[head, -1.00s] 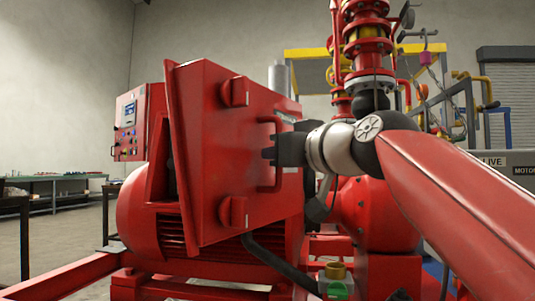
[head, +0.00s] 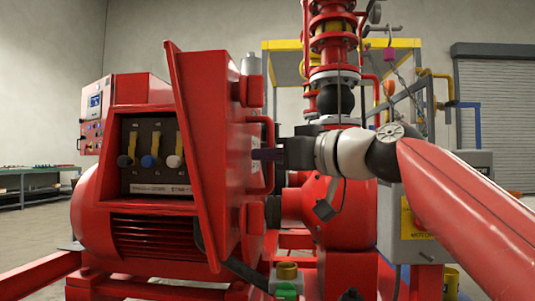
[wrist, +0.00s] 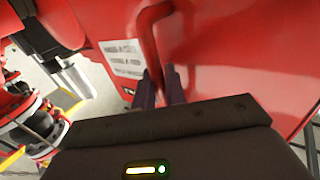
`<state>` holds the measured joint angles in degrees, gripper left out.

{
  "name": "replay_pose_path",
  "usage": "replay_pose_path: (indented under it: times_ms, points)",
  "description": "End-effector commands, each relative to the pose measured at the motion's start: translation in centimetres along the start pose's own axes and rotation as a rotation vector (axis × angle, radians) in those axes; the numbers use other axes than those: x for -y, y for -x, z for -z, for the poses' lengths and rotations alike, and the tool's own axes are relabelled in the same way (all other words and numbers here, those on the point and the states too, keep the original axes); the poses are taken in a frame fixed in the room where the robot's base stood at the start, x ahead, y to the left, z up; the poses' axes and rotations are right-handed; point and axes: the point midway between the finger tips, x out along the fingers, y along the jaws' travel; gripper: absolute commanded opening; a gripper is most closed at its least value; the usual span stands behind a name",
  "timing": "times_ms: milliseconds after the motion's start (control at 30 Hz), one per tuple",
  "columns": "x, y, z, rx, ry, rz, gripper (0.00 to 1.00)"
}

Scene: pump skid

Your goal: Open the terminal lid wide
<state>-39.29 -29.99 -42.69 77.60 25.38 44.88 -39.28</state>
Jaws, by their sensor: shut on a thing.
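The red terminal lid (head: 205,150) stands swung out from the red terminal box (head: 112,150) on the motor, with its inside edge facing left. Inside the box, terminals with yellow, blue and white parts show (head: 150,162). The lid's red bar handle (head: 268,150) is on its outer face, and it also shows in the wrist view (wrist: 150,40). My gripper (head: 262,155) is shut on the handle; in the wrist view its dark fingers (wrist: 160,88) lie on either side of the handle's lower part.
A control panel (head: 95,115) stands behind the box at left. The red pump (head: 340,215) and vertical pipework (head: 335,55) stand behind my gripper. A grey box with a yellow label (head: 405,225) is at right.

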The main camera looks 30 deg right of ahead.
Motion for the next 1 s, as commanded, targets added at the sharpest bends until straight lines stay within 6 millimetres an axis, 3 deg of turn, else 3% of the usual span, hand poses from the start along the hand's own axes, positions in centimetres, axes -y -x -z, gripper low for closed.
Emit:
replay_pose_path:
  times_ms: [133,167,300,667,1000]
  points:
    - [0.0,0.0,0.1,-0.004,-0.001,-0.002,0.00]
    - [0.0,0.0,0.1,-0.004,-0.001,-0.002,0.14]
    - [0.0,0.0,0.1,-0.003,-0.001,-0.001,0.30]
    - [0.0,0.7,0.1,-0.002,0.000,0.000,0.30]
    - [0.0,6.2,0.1,-0.003,-0.001,-0.002,0.30]
